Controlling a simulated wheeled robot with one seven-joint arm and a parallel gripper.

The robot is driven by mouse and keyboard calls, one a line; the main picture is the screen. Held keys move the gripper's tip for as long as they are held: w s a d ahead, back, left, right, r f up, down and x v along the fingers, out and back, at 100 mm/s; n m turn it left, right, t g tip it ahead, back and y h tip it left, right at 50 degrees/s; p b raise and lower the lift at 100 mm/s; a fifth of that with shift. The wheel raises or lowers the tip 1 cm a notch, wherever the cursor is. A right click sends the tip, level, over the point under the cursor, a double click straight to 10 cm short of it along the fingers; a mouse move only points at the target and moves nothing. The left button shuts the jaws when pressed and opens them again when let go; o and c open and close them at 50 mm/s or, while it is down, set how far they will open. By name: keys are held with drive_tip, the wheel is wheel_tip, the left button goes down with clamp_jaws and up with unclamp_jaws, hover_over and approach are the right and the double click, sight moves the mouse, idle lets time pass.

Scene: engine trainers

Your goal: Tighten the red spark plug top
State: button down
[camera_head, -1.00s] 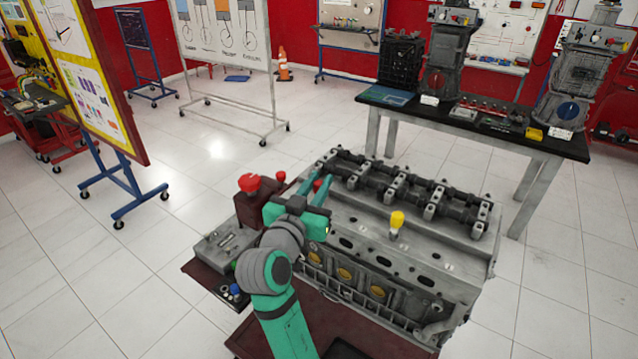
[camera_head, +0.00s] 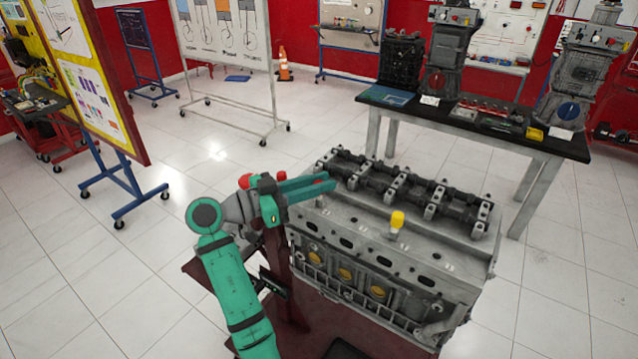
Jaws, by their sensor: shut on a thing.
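The grey engine block (camera_head: 375,262) stands in the middle front, with a row of dark holes along its upper face. My gripper (camera_head: 326,182) reaches in from the left over the block's left end, its green fingers pointing right. It is shut on the red spark plug top (camera_head: 324,177), of which only a little red shows between the fingertips. The rest of that plug is hidden by the fingers, so I cannot tell how deep it sits. A yellow spark plug top (camera_head: 398,220) stands upright on the block, to the right of my gripper.
A black rocker assembly (camera_head: 410,192) runs along the block's top behind the plugs. A workbench (camera_head: 550,148) with engine parts stands at the back right.

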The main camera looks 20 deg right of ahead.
drive_tip(key=shift+m+g, duration=0.4)
drive_tip(key=shift+g, duration=0.2)
drive_tip(key=c, duration=1.6)
unclamp_jaws()
drive_tip(key=a, duration=1)
drive_tip(key=shift+s+a, duration=0.35)
